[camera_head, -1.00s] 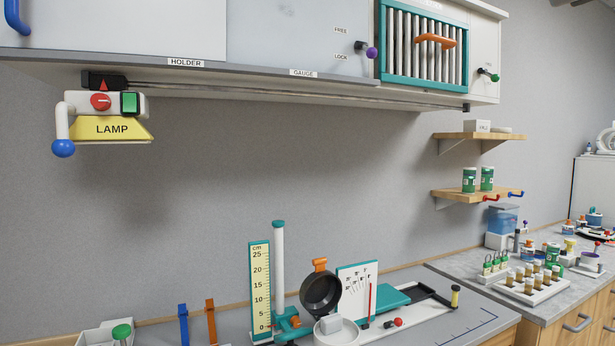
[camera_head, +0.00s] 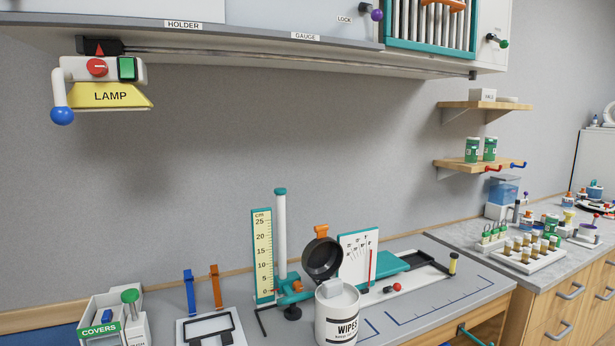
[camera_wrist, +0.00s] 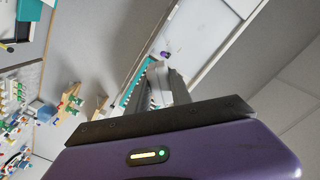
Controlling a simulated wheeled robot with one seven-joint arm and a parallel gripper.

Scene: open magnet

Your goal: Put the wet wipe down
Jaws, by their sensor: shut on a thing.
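In the wrist view my gripper (camera_wrist: 160,84) has its two dark fingers closed on a small white piece, which looks like the wet wipe (camera_wrist: 157,76). The wipe's far side is hidden and its folds are too small to make out. My gripper and the held wipe do not show in the head view. There a white wipes canister (camera_head: 337,318) labelled WIPES stands upright on the grey bench at the bottom middle, with a pale grey-white piece (camera_head: 336,290) at its top.
The grey bench (camera_head: 475,295) has bare surface at the right. A lamp (camera_head: 110,95) hangs under the cabinet. Shelves (camera_head: 485,104) project from the wall.

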